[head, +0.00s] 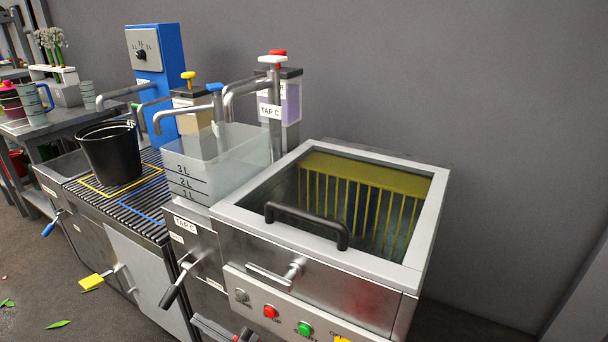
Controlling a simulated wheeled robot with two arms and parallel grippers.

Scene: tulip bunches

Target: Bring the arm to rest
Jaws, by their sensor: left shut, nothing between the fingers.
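My left gripper (222,329) shows only in part at the bottom edge of the head view, in front of the steel machine's lower front. It is shut and empty, and apart from the bucket and the taps. The rest of my left arm is cut off by the picture edge. My right gripper is not in view.
A steel basin (427,213) with a yellow rack (352,169) and black handle stands close on the right. A clear measuring tank (215,160), a black bucket (110,155) and a blue dispenser (172,60) stand left. Lever handles (172,292) stick out in front. Floor at lower left is mostly clear.

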